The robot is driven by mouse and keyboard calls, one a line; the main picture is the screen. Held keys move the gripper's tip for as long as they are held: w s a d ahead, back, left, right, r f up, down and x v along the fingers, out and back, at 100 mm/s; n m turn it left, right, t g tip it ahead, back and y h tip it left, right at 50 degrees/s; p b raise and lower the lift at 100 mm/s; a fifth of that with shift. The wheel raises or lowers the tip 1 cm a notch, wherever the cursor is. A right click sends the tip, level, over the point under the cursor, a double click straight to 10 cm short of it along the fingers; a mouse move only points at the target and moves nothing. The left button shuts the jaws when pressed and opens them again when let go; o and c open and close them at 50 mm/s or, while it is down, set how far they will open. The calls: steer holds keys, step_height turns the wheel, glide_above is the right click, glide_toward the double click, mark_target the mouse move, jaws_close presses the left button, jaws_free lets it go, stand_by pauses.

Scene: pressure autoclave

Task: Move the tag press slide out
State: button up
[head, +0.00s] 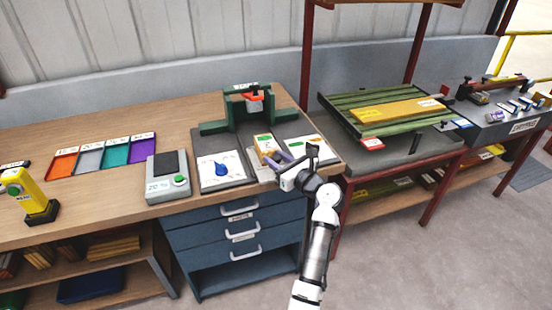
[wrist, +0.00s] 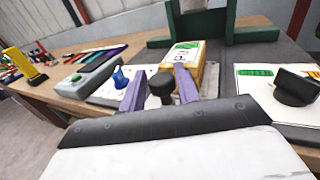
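The tag press is a green frame (head: 255,107) with a red-orange part under its top bar, at the back of the bench; its lower part also shows in the wrist view (wrist: 200,22). In front of it is a yellow-tan slide block (head: 266,146) with a white and green label, which also shows in the wrist view (wrist: 187,55). A black knob (wrist: 161,88) stands at the block's near end. My gripper (wrist: 160,82) has its two purple fingers apart, one on each side of the knob. A small gap shows by the left finger; contact on the right is unclear.
A white card with a blue marker (head: 221,168) lies left of the slide, and another card (head: 307,148) with a black knob lies right. A grey scale with a green button (head: 167,178) and coloured trays (head: 103,155) stand further left. Blue drawers (head: 237,235) are below.

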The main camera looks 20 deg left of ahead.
steer(key=shift+o, duration=1.4)
steer(key=shift+s+d+r, duration=0.1)
steer(key=shift+d+r, duration=0.05)
steer(key=b+v, duration=0.3)
steer(key=v, duration=1)
steer(key=shift+s+d, duration=0.2)
steer(key=shift+d, duration=0.05)
